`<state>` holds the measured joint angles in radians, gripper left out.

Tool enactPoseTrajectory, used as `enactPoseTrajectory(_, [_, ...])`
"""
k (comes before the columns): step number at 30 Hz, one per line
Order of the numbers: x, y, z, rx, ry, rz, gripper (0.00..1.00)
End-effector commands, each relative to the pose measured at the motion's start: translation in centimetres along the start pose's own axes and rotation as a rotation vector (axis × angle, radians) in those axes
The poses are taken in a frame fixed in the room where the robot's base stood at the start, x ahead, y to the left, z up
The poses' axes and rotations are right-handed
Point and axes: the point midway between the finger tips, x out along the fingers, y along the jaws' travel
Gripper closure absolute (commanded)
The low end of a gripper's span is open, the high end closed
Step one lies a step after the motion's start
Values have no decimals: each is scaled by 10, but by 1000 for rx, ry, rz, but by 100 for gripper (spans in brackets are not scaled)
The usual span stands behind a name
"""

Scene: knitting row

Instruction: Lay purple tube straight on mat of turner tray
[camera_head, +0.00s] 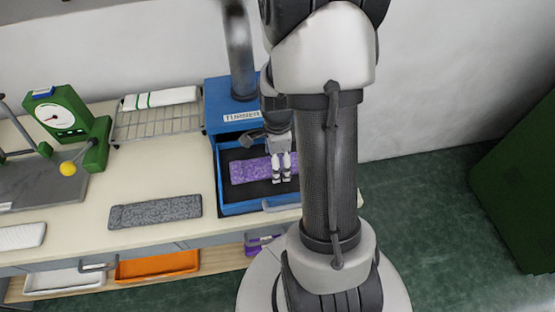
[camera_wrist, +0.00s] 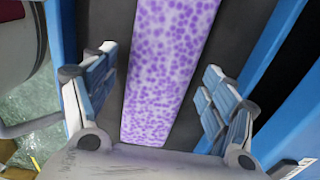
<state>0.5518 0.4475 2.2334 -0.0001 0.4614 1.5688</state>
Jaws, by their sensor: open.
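The purple speckled tube (camera_head: 249,170) lies flat on the dark mat (camera_head: 228,155) of the blue turner tray (camera_head: 252,207), below the box labelled "TURNER". In the head view it runs left to right, roughly along the tray; my arm hides its right end. In the wrist view the tube (camera_wrist: 168,70) runs up the picture between my fingers, with dark mat (camera_wrist: 112,35) on both sides. My gripper (camera_wrist: 157,95) is open, with a finger on each side of the tube and gaps between. In the head view my gripper (camera_head: 281,172) is just over the tube.
A grey speckled tube (camera_head: 155,212) lies on the table (camera_head: 105,240) left of the tray. A wire rack (camera_head: 158,124) holds a white tube with green stripes (camera_head: 160,98). A green dial gauge (camera_head: 62,118) stands far left. White (camera_head: 64,280) and orange (camera_head: 157,265) bins sit below.

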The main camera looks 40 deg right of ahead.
Motion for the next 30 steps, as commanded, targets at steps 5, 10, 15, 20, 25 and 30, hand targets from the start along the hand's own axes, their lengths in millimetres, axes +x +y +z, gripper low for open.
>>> enactPoseTrajectory(5, [0,0,0,0,0,0,22])
enactPoseTrajectory(10, [-14,-1,0,0,0,-2,22])
enactPoseTrajectory(15, [-50,-1,0,0,0,-5,22])
enactPoseTrajectory(20, [-86,-1,0,0,0,-5,22])
enactPoseTrajectory(25, [-112,-1,0,0,0,-3,22])
enactPoseTrajectory(30, [-126,1,2,-21,0,-6,22])
